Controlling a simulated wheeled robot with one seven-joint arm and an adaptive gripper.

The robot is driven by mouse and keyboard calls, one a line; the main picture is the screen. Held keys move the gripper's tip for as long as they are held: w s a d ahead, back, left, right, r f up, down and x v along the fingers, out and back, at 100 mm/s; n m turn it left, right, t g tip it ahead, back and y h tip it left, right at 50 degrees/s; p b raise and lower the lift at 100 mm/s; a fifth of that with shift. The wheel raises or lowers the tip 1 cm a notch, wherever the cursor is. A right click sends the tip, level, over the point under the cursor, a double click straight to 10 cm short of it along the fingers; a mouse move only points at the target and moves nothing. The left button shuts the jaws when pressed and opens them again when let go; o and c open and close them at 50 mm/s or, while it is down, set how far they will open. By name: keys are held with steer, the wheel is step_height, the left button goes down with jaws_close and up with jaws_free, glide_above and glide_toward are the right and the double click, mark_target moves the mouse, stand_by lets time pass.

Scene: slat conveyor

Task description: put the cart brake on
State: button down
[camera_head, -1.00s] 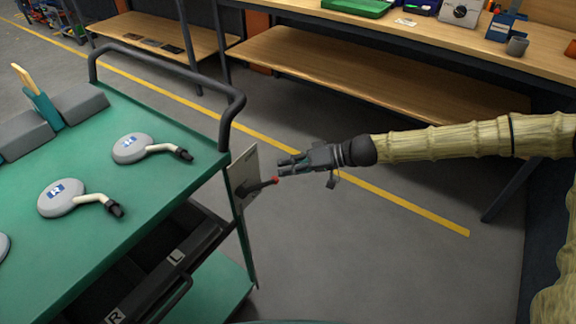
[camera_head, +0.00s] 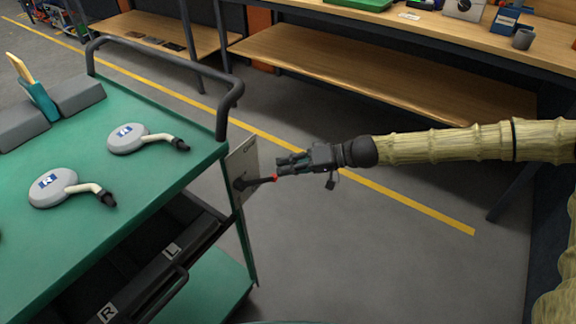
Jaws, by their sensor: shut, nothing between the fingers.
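The green cart (camera_head: 150,182) stands at the left. A pale plate (camera_head: 243,160) is fixed at its near right corner post. Any marking on the plate is too small to read.
Two grey round devices (camera_head: 127,139) with pale spouts lie on the cart top. The cart's black push handle (camera_head: 165,55) rises behind. Drawers marked L and R are below. A wooden bench (camera_head: 380,75) stands at the back. The floor (camera_head: 350,250) right of the cart is clear.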

steer(key=w+r+v, duration=0.1)
steer(key=w+v, duration=0.2)
steer(key=v, duration=1)
steer(key=s+a+f+m+g+h, duration=0.1)
steer(key=s+a+f+h, duration=0.1)
steer(key=s+a+f, duration=0.4)
steer(key=s+a+f+m+h, duration=0.15)
steer(key=s+f, duration=0.25)
steer(key=f, duration=0.5)
steer(key=s+d+f+m+g+h, duration=0.2)
steer(key=s+f+h, duration=0.3)
steer(key=s+f, duration=1)
steer(key=s+d+f+t+h, duration=0.1)
steer(key=s+d+f+h, duration=0.15)
steer(key=s+d, duration=0.45)
steer(key=s+d+f+t+h, duration=0.1)
steer(key=s+d+h, duration=0.2)
steer(key=s+d, duration=0.4)
step_height(320, 180, up, 12)
steer(key=p, duration=1.2)
steer(key=shift+d+r+p, duration=0.15)
steer(key=shift+d+p, duration=0.2)
steer(key=shift+d, duration=0.1)
